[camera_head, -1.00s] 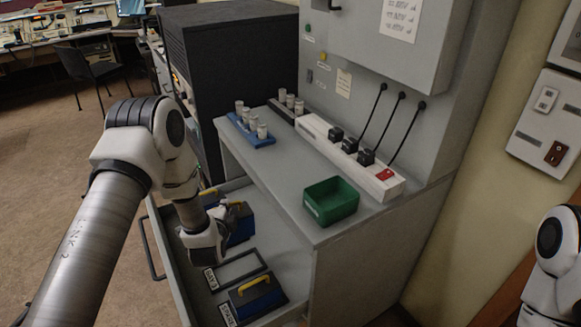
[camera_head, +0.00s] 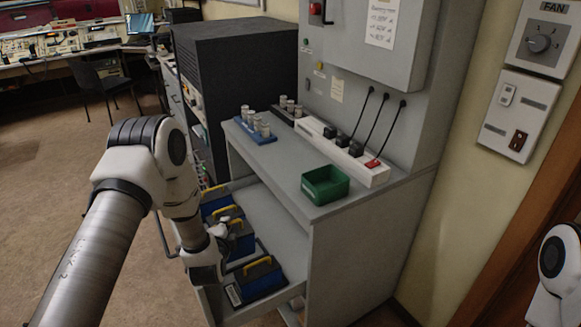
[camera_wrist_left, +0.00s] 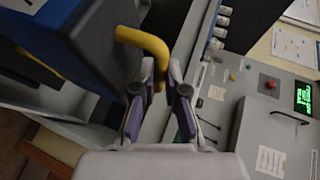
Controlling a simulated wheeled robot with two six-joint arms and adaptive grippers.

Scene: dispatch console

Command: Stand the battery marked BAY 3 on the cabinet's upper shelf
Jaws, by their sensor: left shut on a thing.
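My left gripper (camera_head: 226,236) is over the open drawer (camera_head: 283,228), shut on the yellow handle of a blue battery (camera_head: 242,247). In the left wrist view the fingers (camera_wrist_left: 165,70) close on this yellow handle (camera_wrist_left: 146,42), and the blue battery body (camera_wrist_left: 75,45) fills the upper left. Its marking cannot be read. Another blue battery (camera_head: 262,281) stands nearer in the drawer, and one more (camera_head: 213,206) is farther back. The grey wall cabinet (camera_head: 372,45) above the worktop shows a closed front; no inner shelf is visible. My right gripper is out of view.
The worktop (camera_head: 290,185) holds a green bin (camera_head: 325,186), a white power strip (camera_head: 372,175) with plugs and cables, and a blue rack (camera_head: 256,133) of small cylinders. A black cabinet (camera_head: 235,85) stands behind.

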